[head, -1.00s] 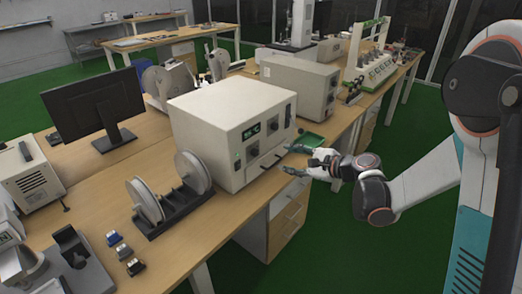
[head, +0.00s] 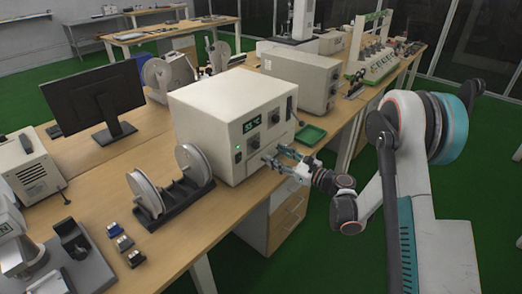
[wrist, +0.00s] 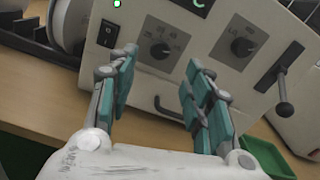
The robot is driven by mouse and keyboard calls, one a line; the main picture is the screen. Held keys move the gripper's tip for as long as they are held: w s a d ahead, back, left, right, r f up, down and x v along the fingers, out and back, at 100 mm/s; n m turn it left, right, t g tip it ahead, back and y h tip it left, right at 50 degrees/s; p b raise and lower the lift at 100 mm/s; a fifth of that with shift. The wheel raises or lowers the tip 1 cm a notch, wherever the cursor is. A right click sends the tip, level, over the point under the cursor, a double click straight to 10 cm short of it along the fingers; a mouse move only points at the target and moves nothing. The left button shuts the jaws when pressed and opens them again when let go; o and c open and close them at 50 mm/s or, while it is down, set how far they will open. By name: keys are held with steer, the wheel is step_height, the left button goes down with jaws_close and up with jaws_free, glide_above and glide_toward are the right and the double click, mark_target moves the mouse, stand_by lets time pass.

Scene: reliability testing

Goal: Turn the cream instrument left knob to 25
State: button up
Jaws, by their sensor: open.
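The cream instrument (head: 225,105) is a boxy unit on the wooden bench, with a green-lit display (head: 252,125) on its front panel. In the wrist view its left knob (wrist: 160,50) is a dark round dial on a grey scale plate; the numbers are too blurred to read its setting surely. The right knob (wrist: 242,47) sits beside it on a similar plate. My gripper (wrist: 159,70) is open and empty, its teal-padded fingers on either side of the left knob in the picture, apparently short of the panel. In the head view my gripper (head: 277,158) is in front of the lower panel.
A black lever (wrist: 283,90) sticks out right of the knobs, and a black switch (wrist: 105,35) is at left. A green tray (head: 310,134) lies right of the instrument. A reel stand (head: 180,198) stands left of it. A second cream box (head: 300,75) stands behind.

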mark_target(258, 146)
steer(key=b+x, duration=0.2)
steer(key=x, duration=0.6)
steer(key=shift+w+a, duration=0.15)
steer(key=c, duration=1.1)
